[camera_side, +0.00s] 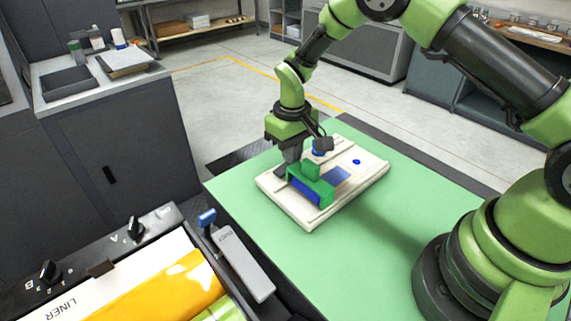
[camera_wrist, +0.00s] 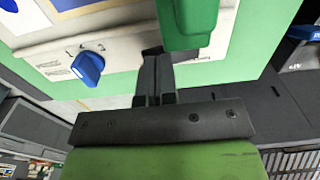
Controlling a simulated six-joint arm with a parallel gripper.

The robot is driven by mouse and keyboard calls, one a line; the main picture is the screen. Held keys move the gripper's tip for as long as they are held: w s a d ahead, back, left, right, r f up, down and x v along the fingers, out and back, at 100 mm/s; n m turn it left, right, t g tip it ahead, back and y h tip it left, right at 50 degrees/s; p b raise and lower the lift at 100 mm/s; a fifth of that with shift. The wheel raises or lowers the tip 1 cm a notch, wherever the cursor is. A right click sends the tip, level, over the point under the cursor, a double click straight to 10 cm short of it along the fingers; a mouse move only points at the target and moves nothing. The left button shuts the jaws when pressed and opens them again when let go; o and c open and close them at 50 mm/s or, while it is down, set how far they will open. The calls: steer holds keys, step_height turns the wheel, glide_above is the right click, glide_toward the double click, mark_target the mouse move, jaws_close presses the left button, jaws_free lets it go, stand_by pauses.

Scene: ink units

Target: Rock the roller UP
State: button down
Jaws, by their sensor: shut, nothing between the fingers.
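A white ink unit (camera_side: 270,187) lies on the green table. Across it sits a green piece (camera_side: 311,171) with a dark blue bar, seemingly the roller (camera_side: 304,192), along its front. My gripper (camera_side: 290,172) points down at the unit's left side, right beside the green piece. In the wrist view the fingers (camera_wrist: 152,58) are together and empty, with their tips by the green piece (camera_wrist: 187,22). I cannot tell whether they touch it. A blue knob (camera_wrist: 88,68) stands on the unit's edge panel. The roller's far end is hidden.
The unit also bears a blue patch (camera_side: 337,176) and a blue dot (camera_side: 356,162). The green table (camera_side: 400,200) is clear right of the unit. A panel with black knobs and a yellow-inked tray (camera_side: 165,290) stands front left, beside a grey blue-ended lever (camera_side: 240,262).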

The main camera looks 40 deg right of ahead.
steer(key=shift+f, duration=0.45)
steer(key=shift+r, duration=3.5)
steer(key=shift+r, duration=0.1)
steer(key=s+r+m+t, duration=0.1)
steer(key=s+r+t, duration=0.15)
steer(key=r, duration=0.75)
steer(key=s+r+m+t+y, duration=0.1)
steer(key=s+r, duration=0.4)
steer(key=s, duration=0.5)
steer(key=s+r+m+t+y, duration=0.1)
steer(key=s+r, duration=0.4)
steer(key=s, duration=0.6)
steer(key=m+t, duration=0.1)
steer(key=t, duration=0.1)
steer(key=shift+s+d+t, duration=0.15)
steer(key=shift+s+t, duration=0.1)
steer(key=shift+t, duration=0.1)
